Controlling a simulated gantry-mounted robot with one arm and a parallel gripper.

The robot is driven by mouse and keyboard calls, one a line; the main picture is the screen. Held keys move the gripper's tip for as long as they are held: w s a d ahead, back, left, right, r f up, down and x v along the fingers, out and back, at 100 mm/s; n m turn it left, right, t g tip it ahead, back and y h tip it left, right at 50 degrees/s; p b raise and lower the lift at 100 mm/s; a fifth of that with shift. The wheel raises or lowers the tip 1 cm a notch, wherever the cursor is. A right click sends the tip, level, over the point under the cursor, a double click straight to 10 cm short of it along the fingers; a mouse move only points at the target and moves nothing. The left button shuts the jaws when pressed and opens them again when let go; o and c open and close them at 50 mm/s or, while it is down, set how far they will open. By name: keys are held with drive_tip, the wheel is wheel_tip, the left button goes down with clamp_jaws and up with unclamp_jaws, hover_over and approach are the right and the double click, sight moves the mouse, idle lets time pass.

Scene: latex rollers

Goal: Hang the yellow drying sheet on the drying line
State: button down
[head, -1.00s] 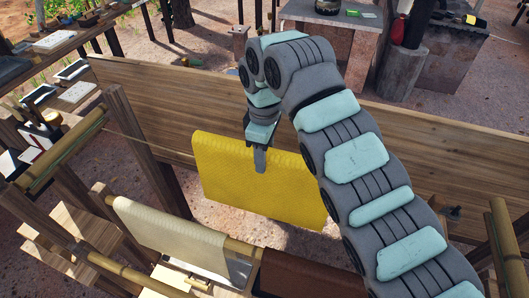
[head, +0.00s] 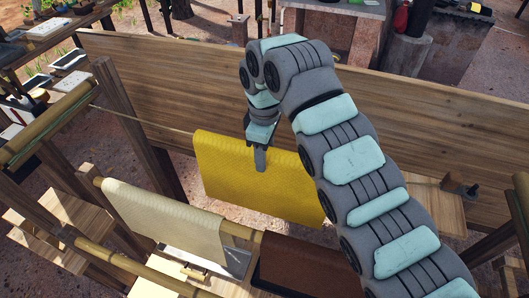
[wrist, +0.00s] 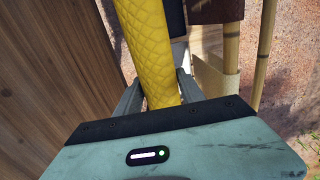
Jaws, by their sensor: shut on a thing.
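The yellow drying sheet (head: 250,185) hangs from my gripper (head: 260,165), its quilted face towards the head camera. My gripper is shut on its top edge; in the wrist view, my gripper (wrist: 157,88) has a finger on each side of the rounded yellow fold (wrist: 150,45). The thin drying line (head: 135,118) runs from the left wooden post to the sheet's upper left corner, where the sheet hides it. I cannot tell whether the sheet touches the line or lies over it.
A wooden plank wall (head: 400,130) stands behind the sheet. A cream sheet (head: 160,212) and a brown sheet (head: 305,265) hang on a bamboo pole in front. Bamboo rails and posts stand at left and right. A work table (head: 45,45) is at the far left.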

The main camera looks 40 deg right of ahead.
drive_tip(key=shift+f, duration=0.35)
idle(0.7)
drive_tip(key=c, duration=0.6)
unclamp_jaws()
drive_tip(key=shift+c, duration=0.2)
